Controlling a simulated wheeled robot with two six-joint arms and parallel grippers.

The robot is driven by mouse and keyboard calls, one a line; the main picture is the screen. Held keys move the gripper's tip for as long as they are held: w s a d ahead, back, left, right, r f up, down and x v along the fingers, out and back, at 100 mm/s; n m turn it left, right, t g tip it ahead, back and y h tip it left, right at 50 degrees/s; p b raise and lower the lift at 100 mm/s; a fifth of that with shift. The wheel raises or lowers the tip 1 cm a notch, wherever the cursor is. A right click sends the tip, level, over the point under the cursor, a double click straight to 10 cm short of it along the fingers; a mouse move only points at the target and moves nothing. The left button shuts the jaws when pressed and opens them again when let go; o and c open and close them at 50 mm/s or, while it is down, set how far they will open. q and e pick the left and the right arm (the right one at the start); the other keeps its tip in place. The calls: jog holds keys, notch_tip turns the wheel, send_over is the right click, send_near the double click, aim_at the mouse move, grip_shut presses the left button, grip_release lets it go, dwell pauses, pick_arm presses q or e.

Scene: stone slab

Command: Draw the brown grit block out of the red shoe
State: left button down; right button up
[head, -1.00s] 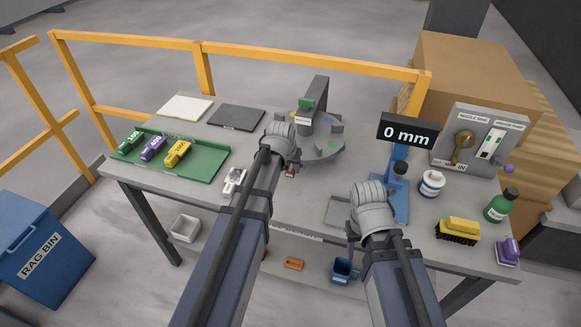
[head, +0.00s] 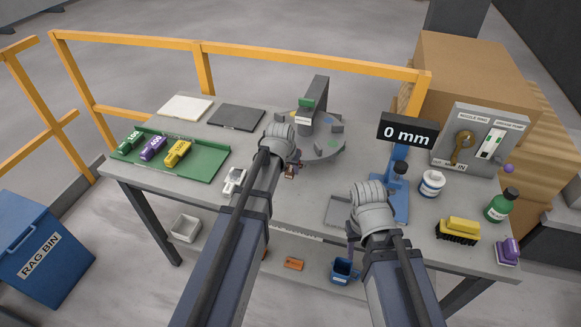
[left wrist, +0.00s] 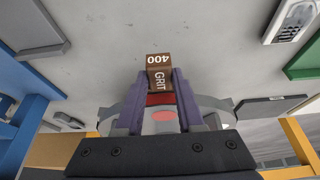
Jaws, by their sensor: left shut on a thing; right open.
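The brown grit block (left wrist: 158,70), marked 400 GRIT, is between the two purple fingers of my left gripper (left wrist: 160,78), which is shut on it. A red strip of the shoe (left wrist: 160,98) shows right behind the block, between the fingers; I cannot tell whether the block still sits in it. In the head view my left gripper (head: 289,172) is at the near edge of the grey turntable (head: 318,152), mostly hidden by its wrist. My right gripper (head: 352,244) is open near the front edge of the slab, largely hidden behind its own arm.
A green tray (head: 205,173) with green, purple and yellow blocks stands at the left. A white-and-grey device (head: 234,181) lies beside my left arm. A blue stand (head: 398,185), white tub (head: 431,183), yellow brush (head: 459,229) and green bottle (head: 501,205) crowd the right.

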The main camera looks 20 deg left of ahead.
pick_arm(q)
jog(key=shift+s, duration=1.6)
jog(key=shift+c, duration=2.2)
grip_release()
jog(key=p+v, duration=0.7)
jog(key=v, duration=0.1)
jog(key=shift+w+a+f, duration=0.1)
